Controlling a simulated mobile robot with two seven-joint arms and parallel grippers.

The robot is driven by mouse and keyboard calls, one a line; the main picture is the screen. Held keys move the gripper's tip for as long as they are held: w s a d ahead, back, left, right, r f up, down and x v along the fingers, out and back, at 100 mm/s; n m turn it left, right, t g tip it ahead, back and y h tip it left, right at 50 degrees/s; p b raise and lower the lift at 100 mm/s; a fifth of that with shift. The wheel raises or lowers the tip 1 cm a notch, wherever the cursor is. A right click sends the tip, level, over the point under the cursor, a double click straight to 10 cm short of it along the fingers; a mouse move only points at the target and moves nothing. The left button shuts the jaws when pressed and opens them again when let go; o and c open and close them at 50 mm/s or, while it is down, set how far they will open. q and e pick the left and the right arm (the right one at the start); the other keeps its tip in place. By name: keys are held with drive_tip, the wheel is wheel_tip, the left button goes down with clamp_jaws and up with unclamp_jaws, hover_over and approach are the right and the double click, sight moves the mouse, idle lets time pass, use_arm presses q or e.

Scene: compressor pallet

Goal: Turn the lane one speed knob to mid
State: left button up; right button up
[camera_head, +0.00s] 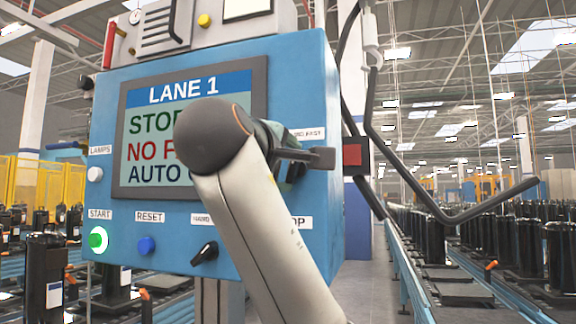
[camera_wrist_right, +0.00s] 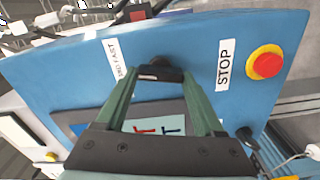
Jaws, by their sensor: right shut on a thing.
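The blue control panel (camera_head: 160,215) carries a LANE 1 screen (camera_head: 150,140). My right gripper (camera_head: 298,157) is at the panel's right side, partly hidden behind my arm in the head view. In the right wrist view its two green fingers close on a small black knob (camera_wrist_right: 160,72), beside a label (camera_wrist_right: 113,60) that ends in FAST. The knob is hidden in the head view by my arm and gripper. Which way its pointer faces cannot be told. My left gripper is out of view.
A red stop button (camera_wrist_right: 267,65) on a yellow ring stands close by, beside the STOP label (camera_wrist_right: 224,64). A green start button (camera_head: 98,240), a blue reset button (camera_head: 146,245) and a black selector (camera_head: 204,253) line the panel's lower edge. A red-faced box (camera_head: 353,154) is right of the gripper.

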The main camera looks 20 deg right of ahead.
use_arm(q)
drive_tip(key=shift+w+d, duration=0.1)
use_arm(e)
drive_tip(key=shift+n, duration=1.2)
drive_tip(key=o, duration=1.4)
use_arm(q)
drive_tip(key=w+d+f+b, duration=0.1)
drive_tip(key=b, duration=0.1)
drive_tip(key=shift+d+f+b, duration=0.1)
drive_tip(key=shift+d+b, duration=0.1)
drive_tip(key=shift+b, duration=0.2)
use_arm(e)
drive_tip(key=v, duration=1.2)
drive_tip(key=shift+s+a, duration=0.2)
drive_tip(key=shift+f, duration=0.1)
